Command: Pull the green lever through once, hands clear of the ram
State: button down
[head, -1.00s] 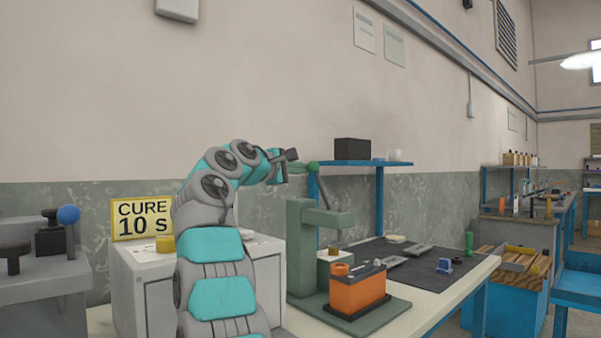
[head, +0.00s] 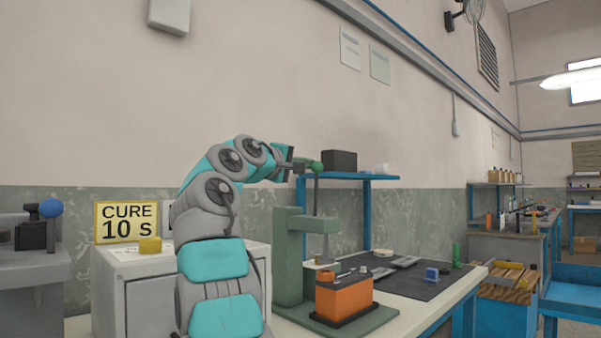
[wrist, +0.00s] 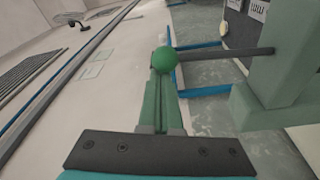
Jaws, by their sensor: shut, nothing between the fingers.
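The green lever is a dark rod with a round green knob (head: 317,167) on its end, standing above the press. The knob also shows in the wrist view (wrist: 165,60), just beyond my fingertips. My gripper (head: 301,166) is shut and empty, at the knob's left side in the head view. Whether it touches the knob is unclear. The press (head: 288,255) is grey-green, with its ram (head: 325,245) under the head. An orange battery (head: 343,297) stands on the press base, in front of the ram. The exact gap under the ram is hidden.
A white cabinet with a yellow "CURE 10 S" sign (head: 126,222) stands left of the press. A blue shelf (head: 380,177) with a black box (head: 339,160) is behind the lever. A dark mat (head: 400,284) with small parts lies to the right.

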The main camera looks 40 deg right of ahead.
jog(key=shift+s+d+f+m+b, duration=0.15)
jog(key=shift+s+m+b, duration=0.2)
jog(key=shift+s+b, duration=0.3)
jog(key=shift+s+f+m+b, duration=0.1)
jog(key=shift+s+m+b, duration=0.25)
jog(key=shift+s+b, duration=0.25)
jog(key=shift+s+d+f+m+g+h+b, duration=0.15)
jog(key=shift+s+m+b, duration=0.3)
jog(key=shift+s+b, duration=0.35)
jog(key=shift+s+a+f+m+g+h+b, duration=0.15)
jog(key=shift+s+m+b, duration=0.35)
jog(key=shift+s, duration=0.35)
jog(key=shift+d+r, duration=0.1)
jog(key=shift+r, duration=0.1)
